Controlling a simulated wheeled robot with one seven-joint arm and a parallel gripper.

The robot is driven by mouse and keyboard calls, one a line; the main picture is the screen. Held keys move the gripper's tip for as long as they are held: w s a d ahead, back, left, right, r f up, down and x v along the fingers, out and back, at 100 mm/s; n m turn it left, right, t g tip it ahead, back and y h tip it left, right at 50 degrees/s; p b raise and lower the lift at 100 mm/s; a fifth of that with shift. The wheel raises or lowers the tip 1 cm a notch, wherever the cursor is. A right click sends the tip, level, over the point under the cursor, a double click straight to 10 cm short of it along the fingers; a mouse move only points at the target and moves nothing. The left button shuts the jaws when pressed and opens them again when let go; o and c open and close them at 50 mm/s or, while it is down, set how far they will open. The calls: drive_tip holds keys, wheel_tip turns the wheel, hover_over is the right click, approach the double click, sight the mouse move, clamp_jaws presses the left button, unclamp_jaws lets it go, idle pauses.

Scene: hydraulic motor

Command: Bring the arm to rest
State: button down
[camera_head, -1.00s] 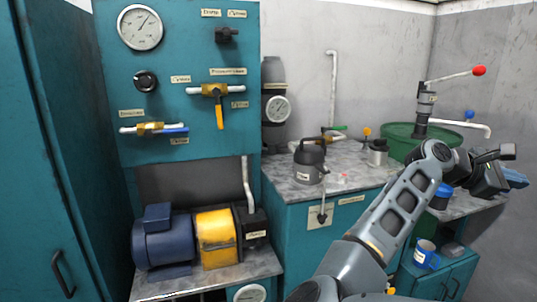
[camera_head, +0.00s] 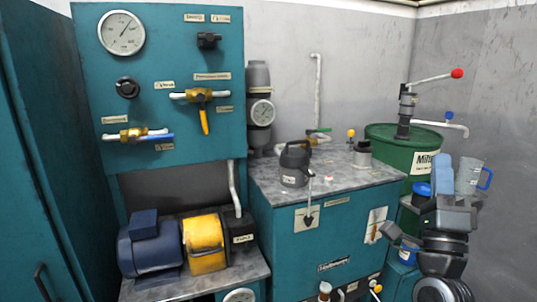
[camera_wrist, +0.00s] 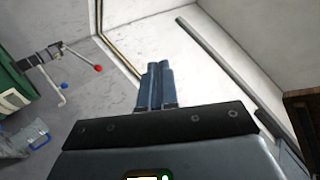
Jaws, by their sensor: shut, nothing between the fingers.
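My gripper (camera_head: 442,172) is at the right in the head view, pointing up, with my arm folded below it. In the wrist view, its two blue-grey fingers (camera_wrist: 157,84) lie side by side, shut and empty. They point toward a bare pale wall and ceiling area. In the head view, the gripper stands in front of the green drum (camera_head: 385,135) and just left of a clear jug with a blue handle (camera_head: 468,178). I cannot tell whether it touches anything. The jug also shows at the left of the wrist view (camera_wrist: 18,142).
A teal cabinet with a grey top (camera_head: 340,177) stands in the middle and carries a dark oil can (camera_head: 294,165). A red-knobbed pump lever (camera_head: 435,78) rises above the drum. A blue motor (camera_head: 150,245) with a yellow guard (camera_head: 204,246) sits at lower left.

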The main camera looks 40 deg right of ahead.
drive_tip(key=s+a+f+n+t+y, duration=0.2)
drive_tip(key=a+f+n+y, duration=0.4)
drive_tip(key=a+n+y, duration=0.3)
drive_tip(key=s+a+f+n+t+y, duration=0.2)
drive_tip(key=s+a+f+n+y, duration=0.1)
drive_tip(key=a+f+n+y, duration=0.6)
drive_tip(key=s+a+f+n+g+y, duration=0.2)
drive_tip(key=s+a+n+g, duration=0.1)
drive_tip(key=s+a, duration=0.3)
drive_tip(key=s+a+f+n+g+y+p, duration=0.1)
drive_tip(key=s+a+f+n+g+y, duration=0.1)
drive_tip(key=s+a+n, duration=0.4)
drive_tip(key=shift+s+f+g, duration=0.5)
drive_tip(key=shift+s+g, duration=0.2)
drive_tip(key=shift+s, duration=0.55)
